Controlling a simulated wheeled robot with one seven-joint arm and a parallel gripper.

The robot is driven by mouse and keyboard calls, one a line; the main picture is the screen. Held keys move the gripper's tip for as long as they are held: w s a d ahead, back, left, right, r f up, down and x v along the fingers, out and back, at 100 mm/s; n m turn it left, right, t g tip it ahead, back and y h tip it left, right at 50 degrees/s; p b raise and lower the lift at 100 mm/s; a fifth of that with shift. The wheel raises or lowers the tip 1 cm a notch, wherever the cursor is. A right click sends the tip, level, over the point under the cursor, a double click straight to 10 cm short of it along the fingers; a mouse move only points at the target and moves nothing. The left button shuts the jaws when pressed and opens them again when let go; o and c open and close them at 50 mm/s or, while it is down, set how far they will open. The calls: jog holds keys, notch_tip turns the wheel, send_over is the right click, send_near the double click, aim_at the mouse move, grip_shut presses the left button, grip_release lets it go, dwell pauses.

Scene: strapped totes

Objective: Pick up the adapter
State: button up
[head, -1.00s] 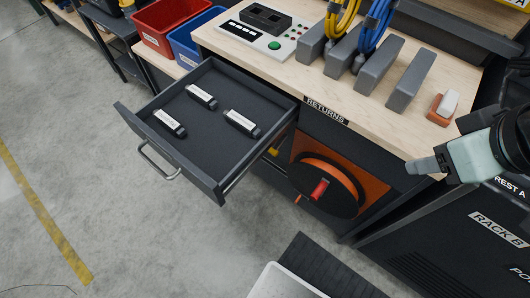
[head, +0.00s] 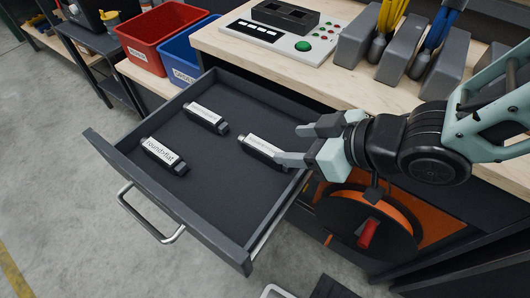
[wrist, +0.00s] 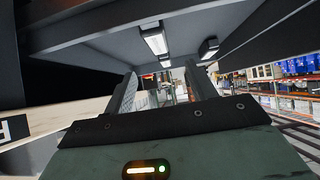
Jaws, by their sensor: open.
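Three dark adapters with white labels lie apart in the open grey drawer (head: 205,207). The left adapter (head: 164,155) has a label that seems to read "round>flat". The back adapter (head: 206,117) and the right adapter (head: 260,148) have labels too small to read. My gripper (head: 292,145) is open and empty over the drawer's right side, its fingertips close to the right adapter's right end. One finger overlaps that end in the head view; I cannot tell whether they touch. The wrist view shows my gripper's spread fingers (wrist: 163,90) with labelled adapters beyond.
The drawer's front wall and handle (head: 150,220) face lower left. The workbench (head: 330,80) is behind, with grey dividers holding yellow and blue cables. A red bin (head: 160,40) and a blue bin (head: 188,50) stand beyond the drawer. An orange-and-black reel (head: 360,215) is below my arm.

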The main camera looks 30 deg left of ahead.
aim_at(267, 148)
jog(key=x, duration=0.4)
jog(key=shift+a+f, duration=0.3)
jog(key=shift+d+f+b+x, duration=0.1)
jog(key=shift+f+x, duration=0.05)
jog(key=shift+x, duration=0.75)
jog(key=shift+d+f+b+x, duration=0.15)
jog(key=shift+x, duration=0.7)
jog(key=shift+d+f+b+x, duration=0.1)
jog(key=shift+f+x, duration=0.05)
jog(key=shift+x, duration=0.75)
jog(key=shift+c, duration=0.3)
jog(key=c, duration=1.1)
